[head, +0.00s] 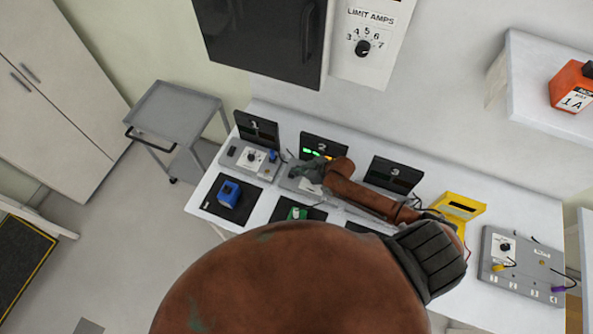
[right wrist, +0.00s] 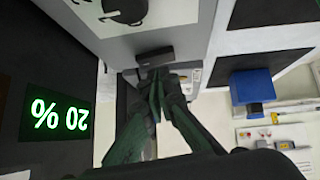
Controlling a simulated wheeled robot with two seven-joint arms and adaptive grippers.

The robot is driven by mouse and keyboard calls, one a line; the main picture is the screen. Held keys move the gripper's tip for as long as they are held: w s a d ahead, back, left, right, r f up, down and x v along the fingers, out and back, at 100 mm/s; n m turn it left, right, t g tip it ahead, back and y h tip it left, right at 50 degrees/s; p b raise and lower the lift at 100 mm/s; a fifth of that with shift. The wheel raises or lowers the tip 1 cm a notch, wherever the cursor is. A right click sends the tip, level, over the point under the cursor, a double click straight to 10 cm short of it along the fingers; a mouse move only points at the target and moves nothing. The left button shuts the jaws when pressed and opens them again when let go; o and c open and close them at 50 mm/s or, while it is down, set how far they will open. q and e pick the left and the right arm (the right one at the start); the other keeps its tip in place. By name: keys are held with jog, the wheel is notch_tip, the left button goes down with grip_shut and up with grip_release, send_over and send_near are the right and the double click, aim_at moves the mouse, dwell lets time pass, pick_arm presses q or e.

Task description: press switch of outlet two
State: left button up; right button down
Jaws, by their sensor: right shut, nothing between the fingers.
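Outlet two is the middle station on the white table, with an upright black panel (head: 323,146) marked 2 and lit green. In the right wrist view its display (right wrist: 57,115) reads 20 % in green, upside down. A dark switch block (right wrist: 155,57) sits on a grey housing (right wrist: 110,45), beside a black knob (right wrist: 125,10). My right gripper (head: 306,169) is over the outlet two housing, and its shut, empty fingers (right wrist: 157,78) point at the switch block. The tips are at or very near it; I cannot tell whether they touch. My left gripper is not in view.
Outlet one (head: 250,158) stands to the left, outlet three's panel (head: 393,174) to the right. A blue device (head: 229,195) lies on a black mat before outlet one. A yellow device (head: 457,207) and a grey box (head: 520,268) stand further right. My arm hides much of the table front.

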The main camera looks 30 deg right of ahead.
notch_tip(320, 180, up, 3)
jog(key=shift+s+a+r+p, duration=0.1)
jog(key=shift+a+p, duration=0.05)
jog(key=shift+p, duration=1)
pick_arm(q)
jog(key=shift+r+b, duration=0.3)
jog(key=shift+b, duration=0.9)
pick_arm(e)
jog(key=v, duration=0.9)
jog(key=shift+s+d, duration=0.25)
jog(key=shift+s, duration=0.15)
